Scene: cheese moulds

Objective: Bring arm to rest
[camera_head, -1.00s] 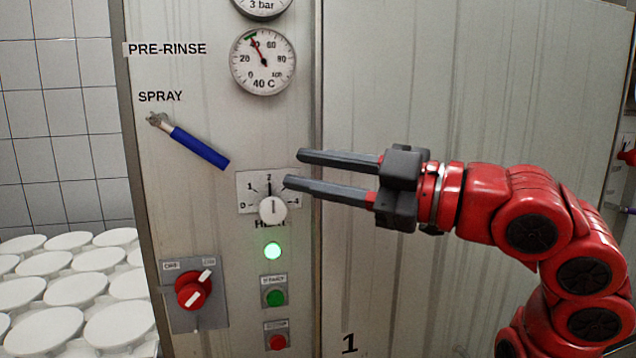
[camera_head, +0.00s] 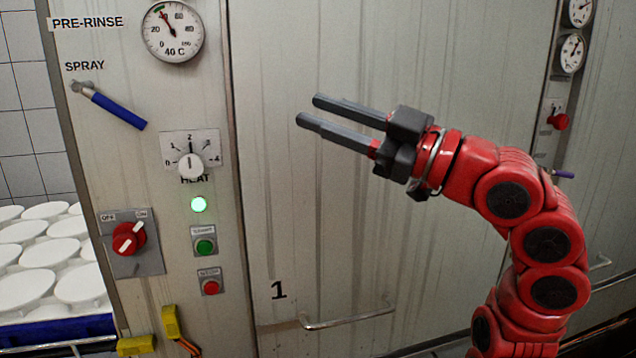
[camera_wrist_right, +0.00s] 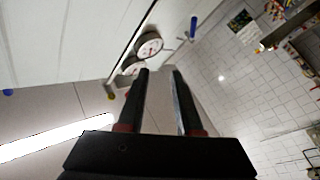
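My right gripper (camera_head: 310,110) is raised in front of the grey door panel marked 1 (camera_head: 278,235), in the head view. Its two dark fingers point left and are apart, with nothing between them. The right wrist view also shows the open fingers (camera_wrist_right: 160,72). The heat knob (camera_head: 190,164) on the control panel lies left of the fingertips, clear of them. My left gripper does not show in either view.
The panel carries a red rotary switch (camera_head: 129,238), a blue spray handle (camera_head: 115,108) and a dial gauge (camera_head: 172,31). A bar handle (camera_head: 347,319) is low on the door. White round moulds (camera_head: 38,255) lie at the left. Yellow parts (camera_head: 170,322) stick out at the bottom.

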